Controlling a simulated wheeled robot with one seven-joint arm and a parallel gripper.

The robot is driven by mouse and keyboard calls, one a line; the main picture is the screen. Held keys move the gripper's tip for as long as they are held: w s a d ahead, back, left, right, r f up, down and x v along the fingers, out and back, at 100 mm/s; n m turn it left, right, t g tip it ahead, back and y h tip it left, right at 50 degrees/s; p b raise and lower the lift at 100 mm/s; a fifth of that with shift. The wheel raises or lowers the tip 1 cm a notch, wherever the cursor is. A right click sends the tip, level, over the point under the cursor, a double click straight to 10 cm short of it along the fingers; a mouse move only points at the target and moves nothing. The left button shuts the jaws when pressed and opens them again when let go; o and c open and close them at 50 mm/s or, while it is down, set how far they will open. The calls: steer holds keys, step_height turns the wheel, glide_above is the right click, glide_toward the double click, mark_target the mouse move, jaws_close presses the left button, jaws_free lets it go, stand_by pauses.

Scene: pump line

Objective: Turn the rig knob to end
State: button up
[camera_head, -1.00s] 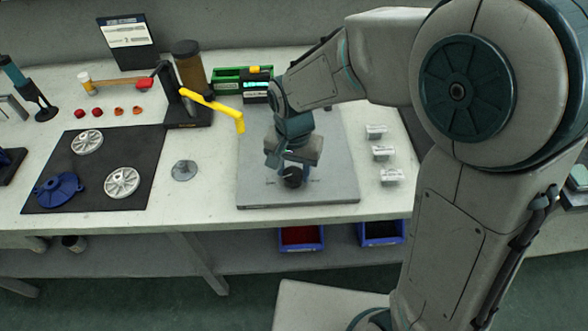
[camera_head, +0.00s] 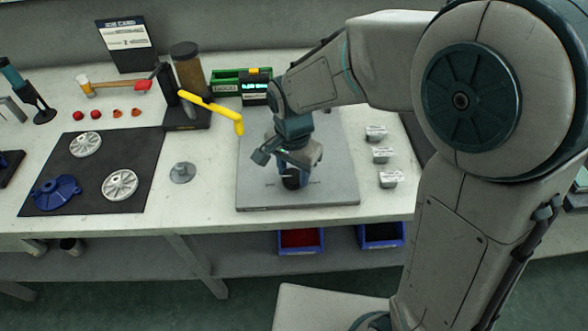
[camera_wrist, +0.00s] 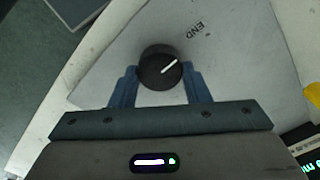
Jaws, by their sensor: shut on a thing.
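The rig knob (camera_wrist: 160,68) is a round black knob with a white pointer line. It stands on a light grey plate (camera_wrist: 108,75), with an "END" mark (camera_wrist: 195,28) printed up and right of it. The pointer line aims to the upper right, roughly toward END; I cannot tell if it lines up exactly. My gripper (camera_wrist: 160,82) has its two blue fingers on either side of the knob, shut on it. In the head view, the knob (camera_head: 291,181) shows as a dark spot under my gripper (camera_head: 290,170), partly hidden by it.
A small lit display (camera_head: 256,87) stands behind the plate. Several small labelled blocks (camera_head: 383,155) lie to its right. A dark mat (camera_head: 95,165) with parts lies left.

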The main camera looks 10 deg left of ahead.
mark_target(293, 175)
steer(key=shift+w+r, duration=0.1)
steer(key=shift+w, duration=0.05)
steer(key=o, duration=1)
steer(key=shift+c, duration=0.2)
step_height(293, 175, up, 14)
steer(key=p, duration=0.1)
steer(key=s+d+n+t+p, duration=0.1)
steer(key=s+d, duration=0.3)
steer(key=d, duration=0.7)
steer(key=s+d+r+n+t+p, duration=0.1)
steer(key=s+d+n+p, duration=0.2)
steer(key=d, duration=0.9)
steer(key=shift+s+n+t+p, duration=0.4)
steer(key=shift+s+p, duration=0.25)
steer(key=shift+p, duration=0.05)
